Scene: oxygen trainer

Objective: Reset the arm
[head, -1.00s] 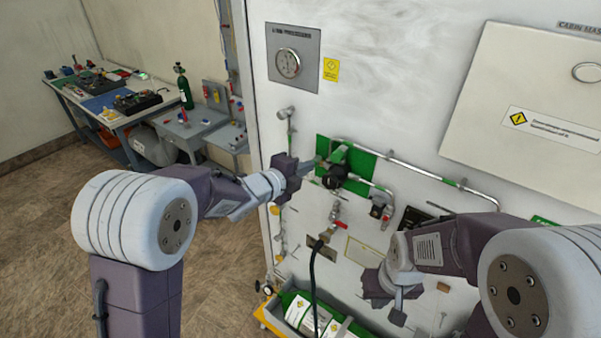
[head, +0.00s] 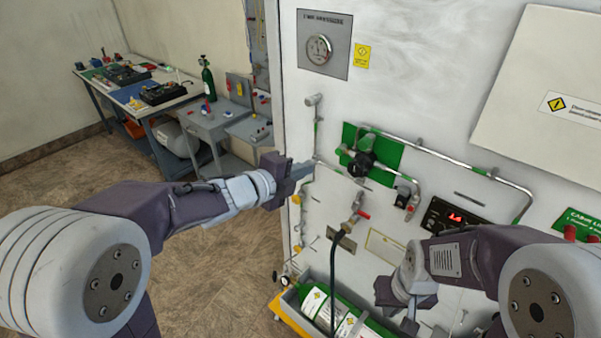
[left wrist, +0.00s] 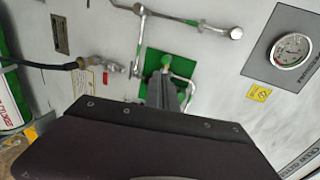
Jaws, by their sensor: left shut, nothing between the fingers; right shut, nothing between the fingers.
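My left gripper (head: 307,169) is shut and empty in the head view, held in front of the left part of the white panel (head: 420,80). It is left of the black valve knob (head: 362,162) on the green plate (head: 391,157), with a visible gap. In the left wrist view the shut fingers (left wrist: 170,92) cover part of the green plate (left wrist: 150,62). My right gripper (head: 411,318) is shut and empty, pointing down low in front of the panel. Part of it is hard to make out.
A green cylinder (head: 342,312) lies in a tray at the panel's foot, with a black hose (head: 333,280) running down to it. A round gauge (head: 319,49) is at the panel's upper left. A workbench (head: 150,110) stands at back left. Floor between is clear.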

